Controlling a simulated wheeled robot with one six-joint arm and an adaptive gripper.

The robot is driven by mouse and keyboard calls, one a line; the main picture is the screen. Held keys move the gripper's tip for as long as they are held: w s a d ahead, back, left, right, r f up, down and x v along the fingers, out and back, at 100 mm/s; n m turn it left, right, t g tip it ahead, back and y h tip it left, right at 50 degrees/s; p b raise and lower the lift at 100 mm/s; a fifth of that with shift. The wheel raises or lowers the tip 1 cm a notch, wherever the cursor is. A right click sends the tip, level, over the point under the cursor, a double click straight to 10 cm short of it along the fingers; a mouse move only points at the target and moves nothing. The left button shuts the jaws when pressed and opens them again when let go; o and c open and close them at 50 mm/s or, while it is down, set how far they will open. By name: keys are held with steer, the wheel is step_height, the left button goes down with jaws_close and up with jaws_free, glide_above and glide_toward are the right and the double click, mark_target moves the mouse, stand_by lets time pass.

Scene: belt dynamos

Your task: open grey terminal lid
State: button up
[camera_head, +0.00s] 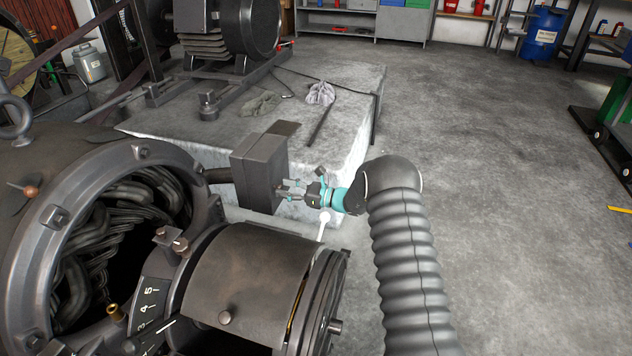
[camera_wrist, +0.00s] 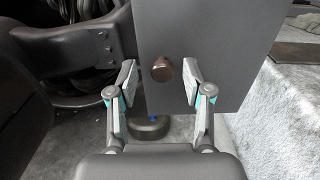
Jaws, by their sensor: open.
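The grey terminal box (camera_head: 258,172) is fixed beside the large dynamo. Its flat lid (camera_wrist: 215,55) fills the upper middle of the wrist view and carries a round brown knob (camera_wrist: 162,69). My gripper (camera_head: 284,188) is at the box's right-hand face in the head view. In the wrist view my gripper (camera_wrist: 161,82) is open, with one finger on each side of the knob. Clear gaps show between the knob and both fingers. I cannot tell how far the fingertips are from the lid. The knob is hidden in the head view.
The dynamo (camera_head: 240,275) with its open round housing fills the lower left. A pale plinth (camera_head: 350,105) with rags and a rod on it stands behind the box. The concrete floor (camera_head: 500,180) to the right is clear.

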steer(key=v, duration=1.2)
steer(key=s+a+r+n+g+h, duration=0.1)
steer(key=s+r+n+g+h, duration=0.1)
steer(key=s+r+n, duration=0.2)
steer(key=s+a+r+n+g+h, duration=0.2)
steer(key=s+r+n, duration=0.3)
steer(key=s+r, duration=0.6)
steer(key=shift+r+g+h, duration=0.35)
steer(key=shift+g+h, duration=0.05)
steer(key=shift+g, duration=0.3)
